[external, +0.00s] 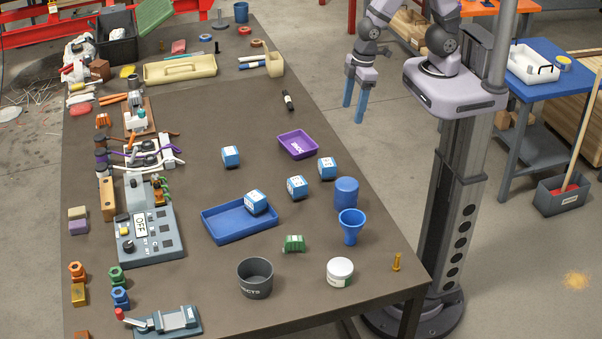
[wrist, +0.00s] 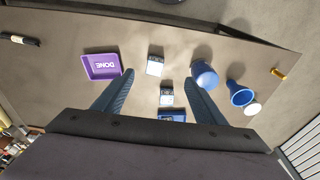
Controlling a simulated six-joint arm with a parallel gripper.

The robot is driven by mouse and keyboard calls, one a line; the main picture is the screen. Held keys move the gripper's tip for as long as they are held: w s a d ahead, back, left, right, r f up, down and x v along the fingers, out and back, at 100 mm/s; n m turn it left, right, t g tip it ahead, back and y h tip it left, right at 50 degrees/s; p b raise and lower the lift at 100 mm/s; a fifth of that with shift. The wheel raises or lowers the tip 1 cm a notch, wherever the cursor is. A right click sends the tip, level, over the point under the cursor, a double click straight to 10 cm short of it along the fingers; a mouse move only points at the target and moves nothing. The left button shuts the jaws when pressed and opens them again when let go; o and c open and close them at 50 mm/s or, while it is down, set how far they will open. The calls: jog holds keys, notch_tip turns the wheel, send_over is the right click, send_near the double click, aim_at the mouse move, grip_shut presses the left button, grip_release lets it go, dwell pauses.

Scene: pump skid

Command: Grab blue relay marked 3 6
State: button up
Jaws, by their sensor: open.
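Several blue relays with white labelled faces are on the table; their markings are too small to read. In the external view one relay (external: 231,157) stands left of the purple tray, another relay (external: 297,187) near the middle, another relay (external: 327,168) nearer the right edge. One more relay (external: 255,202) sits in the blue tray (external: 225,229). In the wrist view one relay (wrist: 156,65) and a second relay (wrist: 167,96) appear between the fingers. My gripper (external: 354,104) is open and empty, raised beyond the table's right edge; its fingers also show in the wrist view (wrist: 158,80).
A purple tray marked DONE (external: 298,144) lies behind the relays. A blue cylinder (external: 346,193), blue funnel (external: 351,227), white jar (external: 340,271) and grey pot (external: 255,277) stand nearby. A control box (external: 150,240) and wiring occupy the left. The table's centre back is mostly clear.

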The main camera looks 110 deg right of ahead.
aim_at(330, 161)
jog(key=w+f+t+p, duration=0.1)
jog(key=w+f+t, duration=0.2)
jog(key=w+f, duration=0.2)
jog(key=w+d+f+t+p, duration=0.1)
jog(key=w+f+t, duration=0.3)
jog(key=w+f, duration=0.1)
jog(key=w+f+t+p, duration=0.1)
jog(key=w+f+t, duration=0.2)
jog(key=w+f, duration=0.2)
jog(key=shift+w+d+f+m+t, duration=0.1)
jog(key=shift+f+m+t, duration=0.05)
jog(key=shift+f, duration=0.4)
jog(key=shift+w+d+f+m+t, duration=0.1)
jog(key=shift+f+m+t, duration=0.05)
jog(key=shift+f, duration=0.35)
jog(key=s+f, duration=0.1)
jog(key=s, duration=0.1)
jog(key=s+f+t, duration=0.1)
jog(key=s, duration=0.2)
jog(key=s+f+t+p, duration=0.1)
jog(key=s, duration=0.2)
jog(key=shift+f, duration=0.1)
jog(key=shift+s+a+f, duration=0.1)
jog(key=shift+s+f, duration=0.2)
jog(key=shift+s, duration=0.3)
jog(key=shift+w+f+b, duration=0.1)
jog(key=shift+f+b, duration=0.05)
jog(key=shift+b, duration=0.2)
